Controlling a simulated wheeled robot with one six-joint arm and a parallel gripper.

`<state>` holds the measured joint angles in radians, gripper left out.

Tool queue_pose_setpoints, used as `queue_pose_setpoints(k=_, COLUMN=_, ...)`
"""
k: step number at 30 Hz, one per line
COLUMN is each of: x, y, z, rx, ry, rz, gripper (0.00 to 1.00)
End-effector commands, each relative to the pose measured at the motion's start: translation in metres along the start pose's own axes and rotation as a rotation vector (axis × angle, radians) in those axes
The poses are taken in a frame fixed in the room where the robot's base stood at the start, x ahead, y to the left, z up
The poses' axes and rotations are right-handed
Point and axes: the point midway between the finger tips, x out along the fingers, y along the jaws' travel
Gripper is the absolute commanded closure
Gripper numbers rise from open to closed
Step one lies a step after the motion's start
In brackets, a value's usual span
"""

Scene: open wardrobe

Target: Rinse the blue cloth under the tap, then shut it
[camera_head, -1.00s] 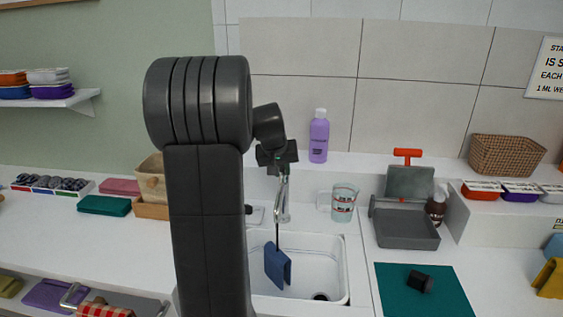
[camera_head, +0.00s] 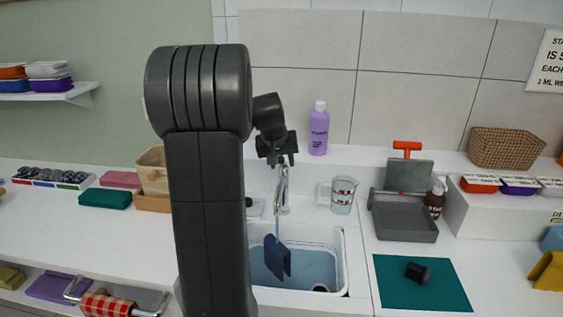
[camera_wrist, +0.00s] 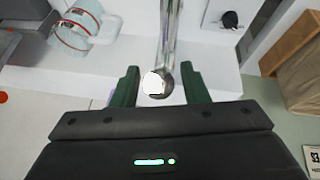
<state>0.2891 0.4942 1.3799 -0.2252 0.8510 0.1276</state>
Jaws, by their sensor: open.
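The blue cloth (camera_head: 277,258) hangs in the white sink (camera_head: 342,268), below the chrome tap (camera_head: 281,188). It looks dark blue, and a thin pale blue stream runs from the tap down to it. The sink's inside looks bluish. My gripper (camera_head: 278,161) is open and above the tap, pointing down. In the wrist view, the green fingers of my gripper (camera_wrist: 160,90) stand apart on either side of a chrome tap part (camera_wrist: 166,45) with a round pale end. I cannot tell whether they touch it. My arm hides the sink's left side.
A measuring jug (camera_head: 343,195) stands right of the tap, and a purple bottle (camera_head: 319,128) stands on the ledge behind. A grey tray (camera_head: 404,222) and a teal mat (camera_head: 425,285) lie to the right. A wooden box (camera_head: 152,172) is to the left, partly behind my arm.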

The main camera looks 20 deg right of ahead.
Motion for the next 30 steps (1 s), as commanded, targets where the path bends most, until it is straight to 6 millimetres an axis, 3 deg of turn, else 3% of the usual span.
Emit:
queue_pose_setpoints(k=18, x=-0.119, y=-0.001, z=-0.001, rx=0.000, ry=0.004, rz=-0.001, gripper=0.59)
queue_pose_setpoints(k=23, x=-0.132, y=0.000, z=0.000, rx=0.000, ry=0.003, rz=-0.001, gripper=0.59)
queue_pose_setpoints(k=30, x=-0.134, y=0.000, z=0.000, rx=0.000, ry=0.001, rz=0.000, gripper=0.59)
